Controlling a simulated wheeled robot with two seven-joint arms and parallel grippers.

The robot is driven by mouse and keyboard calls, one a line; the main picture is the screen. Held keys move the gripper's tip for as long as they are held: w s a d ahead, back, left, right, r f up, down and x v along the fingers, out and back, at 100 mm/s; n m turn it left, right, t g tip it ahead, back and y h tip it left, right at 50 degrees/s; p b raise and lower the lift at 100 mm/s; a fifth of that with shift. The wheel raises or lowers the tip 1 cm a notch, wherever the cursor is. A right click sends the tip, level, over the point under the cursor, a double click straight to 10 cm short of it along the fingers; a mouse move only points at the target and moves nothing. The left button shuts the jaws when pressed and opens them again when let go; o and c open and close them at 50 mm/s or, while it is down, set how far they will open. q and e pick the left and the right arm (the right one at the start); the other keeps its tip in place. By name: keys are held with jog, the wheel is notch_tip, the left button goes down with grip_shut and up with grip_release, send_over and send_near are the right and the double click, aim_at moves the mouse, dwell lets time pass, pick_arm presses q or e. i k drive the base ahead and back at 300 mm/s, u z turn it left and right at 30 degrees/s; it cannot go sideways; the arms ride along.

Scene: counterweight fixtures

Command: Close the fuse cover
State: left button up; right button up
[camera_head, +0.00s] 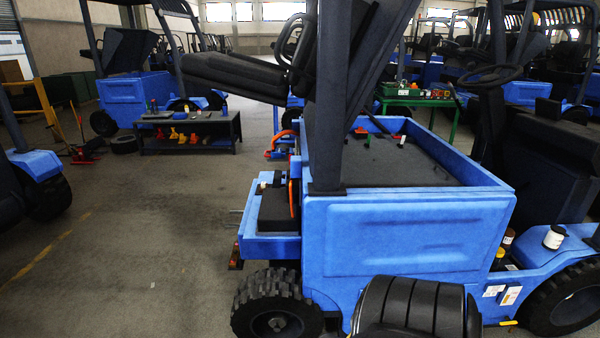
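A blue forklift (405,238) fills the middle, with its black seat (235,75) tipped up over an open bay. Neither of my grippers can be made out in the head view.
A dark box (276,208) sits in a blue side tray (268,247) on the forklift's left. A black ribbed object (410,305) is at the bottom. A workbench (190,131) and a green table (416,101) stand behind. The floor at left is mostly clear.

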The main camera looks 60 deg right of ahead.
aim_at(279, 174)
jog(key=z, duration=0.75)
jog(key=i, duration=0.8)
jog(key=z, duration=1.1)
jog(key=i, duration=0.2)
jog(key=u, duration=0.25)
jog(key=k, duration=0.4)
jog(key=u, duration=1.15)
jog(key=i, duration=2.15)
jog(key=z, duration=0.75)
jog(key=i, duration=1.35)
jog(key=z, duration=0.9)
